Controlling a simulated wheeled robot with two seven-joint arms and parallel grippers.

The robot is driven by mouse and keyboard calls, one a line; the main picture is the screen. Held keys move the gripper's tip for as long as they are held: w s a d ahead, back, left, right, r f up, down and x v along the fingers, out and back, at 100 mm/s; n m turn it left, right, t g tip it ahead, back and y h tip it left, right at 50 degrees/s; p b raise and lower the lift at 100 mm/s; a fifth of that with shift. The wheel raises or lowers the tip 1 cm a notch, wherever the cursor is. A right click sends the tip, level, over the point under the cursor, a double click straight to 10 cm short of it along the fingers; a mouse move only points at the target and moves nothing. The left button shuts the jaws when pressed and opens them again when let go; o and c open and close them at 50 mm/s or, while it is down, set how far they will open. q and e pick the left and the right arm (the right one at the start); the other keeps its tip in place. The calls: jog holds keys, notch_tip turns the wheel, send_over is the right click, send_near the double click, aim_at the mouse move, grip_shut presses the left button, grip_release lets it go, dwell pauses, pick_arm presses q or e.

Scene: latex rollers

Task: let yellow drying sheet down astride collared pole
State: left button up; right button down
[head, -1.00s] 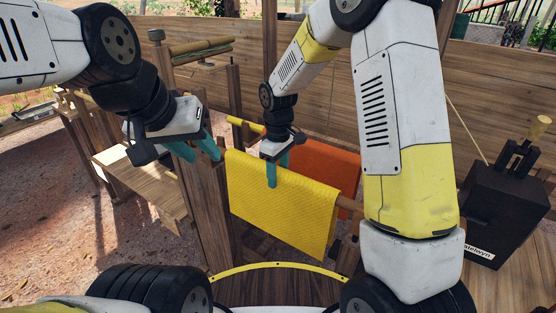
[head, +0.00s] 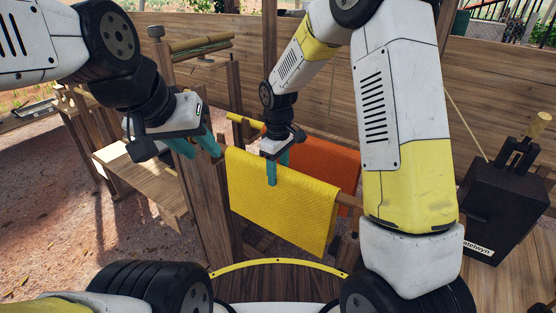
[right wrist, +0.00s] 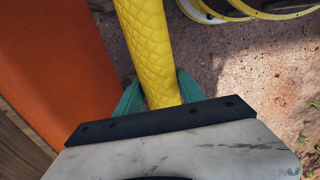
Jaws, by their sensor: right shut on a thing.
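The yellow drying sheet (head: 285,212), quilted, hangs folded over in the middle of the head view. My right gripper (head: 277,172) is above its top fold, shut on it. In the right wrist view the sheet (right wrist: 152,60) runs as a rounded ridge between my teal right fingers (right wrist: 160,95). A brown pole (head: 348,203) shows past the sheet's right end, in line with its fold; the sheet hides most of it. I cannot tell whether the fold rests on it, nor see a collar there. My left gripper (head: 197,148) is open and empty, just left of the sheet's upper corner.
An orange sheet (head: 325,165) hangs close behind on another pole with a yellow end part (head: 239,121); its side also shows in the right wrist view (right wrist: 60,60). A wooden post (head: 205,200) stands left of the yellow sheet. A dark box (head: 500,210) stands at right.

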jog(key=c, duration=0.6)
grip_release()
jog(key=shift+c, duration=0.2)
notch_tip(320, 180, up, 8)
jog(key=shift+f, duration=0.25)
jog(key=s+d+r+m+t+y, duration=0.25)
jog(key=s+d+r+m, duration=0.25)
jog(key=s+d+r, duration=0.55)
jog(key=s+d+r+m+t, duration=0.1)
jog(key=s+r+m+t, duration=0.1)
jog(key=s, duration=0.3)
jog(key=s+d+r+m+t, duration=0.1)
jog(key=s+d+r+m, duration=0.1)
jog(key=s, duration=0.3)
jog(key=shift+s+d+m+t, duration=0.3)
jog(key=shift+m+t, duration=0.05)
jog(key=shift+m, duration=0.45)
